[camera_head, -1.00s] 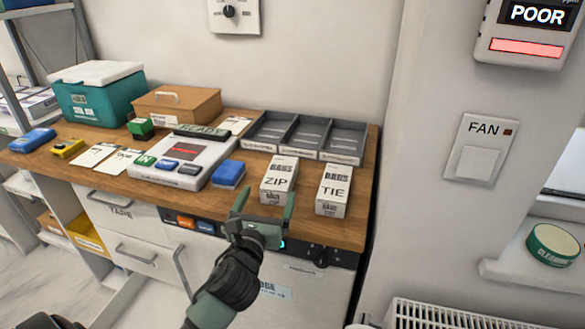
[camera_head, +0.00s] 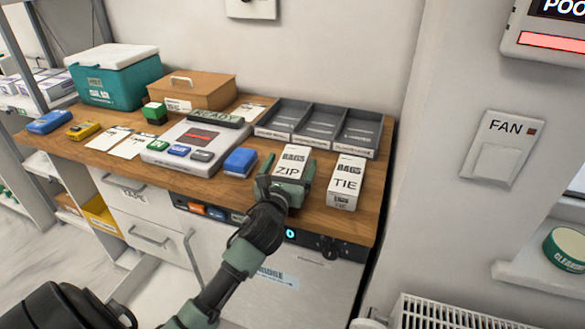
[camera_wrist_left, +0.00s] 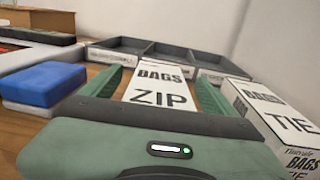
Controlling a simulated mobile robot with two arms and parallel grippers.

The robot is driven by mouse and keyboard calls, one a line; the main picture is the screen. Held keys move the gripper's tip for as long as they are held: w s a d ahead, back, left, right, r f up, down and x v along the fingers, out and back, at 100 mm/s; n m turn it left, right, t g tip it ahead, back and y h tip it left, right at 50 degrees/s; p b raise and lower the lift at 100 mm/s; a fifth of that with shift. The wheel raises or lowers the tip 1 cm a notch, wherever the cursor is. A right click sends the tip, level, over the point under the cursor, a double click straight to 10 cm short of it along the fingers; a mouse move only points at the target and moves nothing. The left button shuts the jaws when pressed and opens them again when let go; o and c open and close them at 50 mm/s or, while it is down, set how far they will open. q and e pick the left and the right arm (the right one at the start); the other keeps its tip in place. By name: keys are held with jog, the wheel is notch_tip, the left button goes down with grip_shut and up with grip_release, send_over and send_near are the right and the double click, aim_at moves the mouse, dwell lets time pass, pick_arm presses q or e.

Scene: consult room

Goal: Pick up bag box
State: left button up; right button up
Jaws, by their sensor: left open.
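The white box marked "BAGS ZIP" (camera_head: 292,161) stands on the wooden counter near its front edge. A second white box marked "BAGS TIE" (camera_head: 345,182) stands just to its right. My left gripper (camera_head: 287,176) is open, with one finger on each side of the ZIP box. In the left wrist view the ZIP box (camera_wrist_left: 160,86) lies between the two green fingers, and the TIE box (camera_wrist_left: 278,118) is outside the right finger. Whether the fingers touch the box, I cannot tell. The ZIP box's lower front is hidden by the gripper. My right gripper is not in view.
A blue block (camera_head: 240,162) lies left of the ZIP box. A grey divided tray (camera_head: 316,128) stands behind the boxes against the wall. A white device (camera_head: 198,143), a brown box (camera_head: 190,91) and a teal cooler (camera_head: 112,80) stand farther left.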

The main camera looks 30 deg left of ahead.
pick_arm(q)
jog(key=c, duration=1.7)
jog(key=shift+r, duration=0.1)
